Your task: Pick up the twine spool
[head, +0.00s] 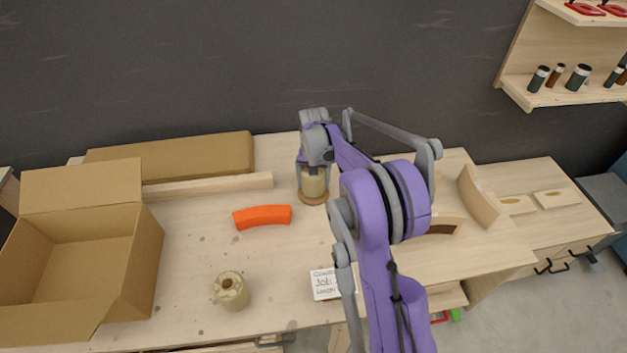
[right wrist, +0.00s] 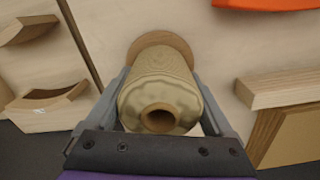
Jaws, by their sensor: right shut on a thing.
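The twine spool (head: 313,186) is a beige wound body on a round wooden base, upright at the middle of the workbench. My right gripper (head: 312,166) comes down over it from above and is shut on it. In the right wrist view the twine spool (right wrist: 162,85) sits between the two grey fingers, its wooden core end facing the camera and its wider flange beyond. Whether its base touches the bench I cannot tell. The upper part of the spool is hidden by the gripper in the head view. My left gripper is not in view.
An orange curved block (head: 262,217) lies left of the spool. A beige cylinder with a holed top (head: 231,291) stands nearer the front. An open cardboard box (head: 146,270) is at left, a wooden strip (head: 208,187) behind, curved wooden pieces (head: 478,197) at right.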

